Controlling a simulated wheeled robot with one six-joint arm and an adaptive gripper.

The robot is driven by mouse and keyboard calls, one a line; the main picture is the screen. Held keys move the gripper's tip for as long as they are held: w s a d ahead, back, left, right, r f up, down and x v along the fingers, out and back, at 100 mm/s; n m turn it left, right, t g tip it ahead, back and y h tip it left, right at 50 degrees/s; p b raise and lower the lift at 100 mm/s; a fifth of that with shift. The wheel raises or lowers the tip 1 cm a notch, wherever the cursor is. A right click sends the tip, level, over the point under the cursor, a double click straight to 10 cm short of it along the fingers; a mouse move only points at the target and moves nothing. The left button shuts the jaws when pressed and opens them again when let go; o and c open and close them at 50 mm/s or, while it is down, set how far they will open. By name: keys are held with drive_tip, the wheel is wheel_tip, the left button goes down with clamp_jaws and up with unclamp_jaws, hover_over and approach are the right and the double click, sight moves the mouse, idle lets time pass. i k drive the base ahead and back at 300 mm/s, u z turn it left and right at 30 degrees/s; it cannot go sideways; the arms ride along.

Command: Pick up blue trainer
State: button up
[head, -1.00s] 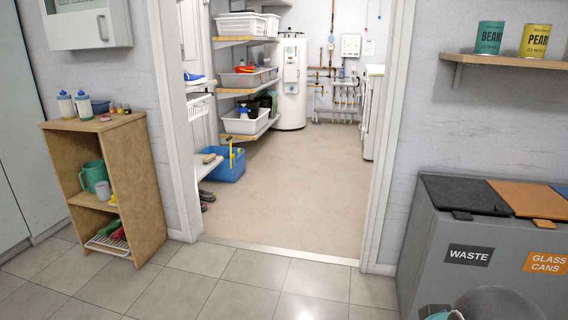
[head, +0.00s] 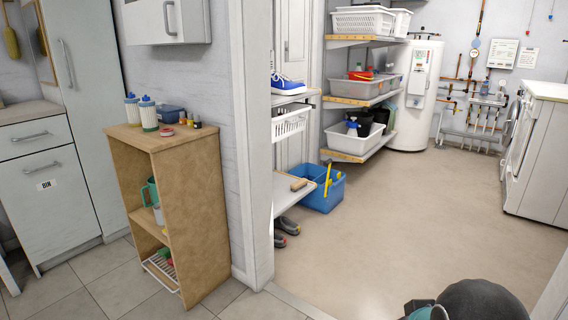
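The blue trainer (head: 287,84) has a white sole and laces. It sits on the top white shelf just inside the doorway, left of the room beyond, and the door frame stands close beside it. Part of my arm shows at the bottom right of the head view as a dark rounded shape with a teal part. My gripper's fingers cannot be made out there, so its state is hidden. The trainer is well apart from my arm.
A wooden cabinet (head: 205,225) stands left of the doorway. The door frame (head: 257,150) lies between it and the room. A blue tub (head: 322,195) and dark boots (head: 286,226) are by the shelves. The floor (head: 400,220) beyond is clear.

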sight(280, 83)
drive_tip(key=u, duration=0.2)
drive_tip(key=i, duration=0.95)
drive_tip(key=z, duration=0.55)
drive_tip(key=i, duration=0.85)
drive_tip(key=u, duration=0.45)
drive_tip(key=i, duration=0.85)
drive_tip(key=u, duration=0.6)
